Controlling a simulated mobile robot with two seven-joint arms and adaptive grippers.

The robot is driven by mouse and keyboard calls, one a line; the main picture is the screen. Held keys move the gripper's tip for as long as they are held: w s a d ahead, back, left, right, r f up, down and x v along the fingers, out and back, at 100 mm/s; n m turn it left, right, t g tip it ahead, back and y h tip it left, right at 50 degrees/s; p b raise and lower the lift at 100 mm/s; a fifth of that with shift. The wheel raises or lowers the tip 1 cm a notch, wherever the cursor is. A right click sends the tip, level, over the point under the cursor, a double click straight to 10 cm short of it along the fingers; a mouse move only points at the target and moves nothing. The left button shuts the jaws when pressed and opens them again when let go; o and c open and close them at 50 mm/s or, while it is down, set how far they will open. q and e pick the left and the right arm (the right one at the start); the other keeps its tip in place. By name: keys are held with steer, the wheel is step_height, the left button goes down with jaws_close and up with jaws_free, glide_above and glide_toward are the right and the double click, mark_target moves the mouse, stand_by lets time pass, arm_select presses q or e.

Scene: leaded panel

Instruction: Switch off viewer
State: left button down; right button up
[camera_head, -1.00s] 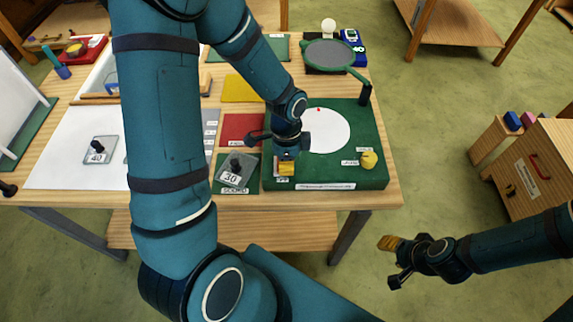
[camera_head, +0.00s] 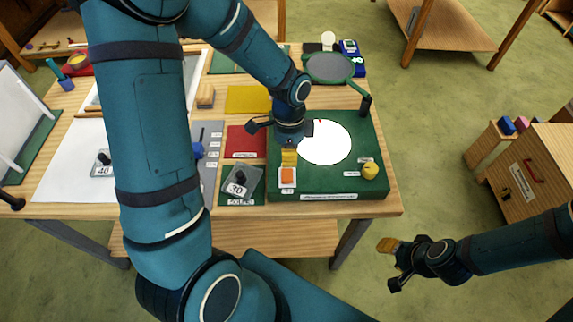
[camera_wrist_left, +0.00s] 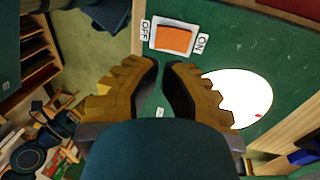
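The viewer (camera_head: 338,181) is a green board with a bright white disc (camera_head: 328,143). Its orange rocker switch (camera_head: 288,176) sits on a white plate at the front left; the left wrist view shows the switch (camera_wrist_left: 173,39) between OFF and ON labels. I cannot tell which side is pressed. My left gripper (camera_head: 289,158) hangs just behind the switch, apart from it. In the left wrist view its yellow fingers (camera_wrist_left: 163,68) are nearly together with nothing between them. My right gripper (camera_head: 386,245) is off the table's front right, its fingers together and empty.
A yellow knob (camera_head: 370,171) stands on the viewer's right. A plate marked 30 (camera_head: 237,186) lies just left of the viewer. A round grey lens with a green rim (camera_head: 329,68) stands behind it. A wooden cabinet (camera_head: 535,170) is at the right, across open floor.

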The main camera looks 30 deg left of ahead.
mark_target(291, 180)
arm_select(q)
step_height(291, 180, up, 6)
steer(key=w, duration=0.1)
steer(key=shift+w+r, duration=0.2)
steer(key=shift+w, duration=0.1)
arm_select(e)
steer(key=shift+w+d, duration=0.15)
steer(key=shift+d, duration=0.05)
arm_select(q)
steer(key=shift+a, duration=0.15)
steer(key=s+f, duration=0.1)
steer(key=f, duration=0.3)
steer(key=d+f+b, duration=0.1)
steer(key=f, duration=0.3)
steer(key=s+f+b, duration=0.1)
steer(key=f, duration=0.4)
steer(key=shift+s+d+f, duration=0.1)
steer(key=shift+s+d, duration=0.2)
steer(key=shift+s, duration=0.05)
arm_select(e)
steer(key=shift+w+d+f, duration=0.15)
steer(key=shift+d+f, duration=0.15)
steer(key=shift+f, duration=0.25)
steer(key=shift+w+d+f, duration=0.1)
steer(key=shift+d+f, duration=0.15)
steer(key=shift+f, duration=0.25)
steer(key=shift+f, duration=0.1)
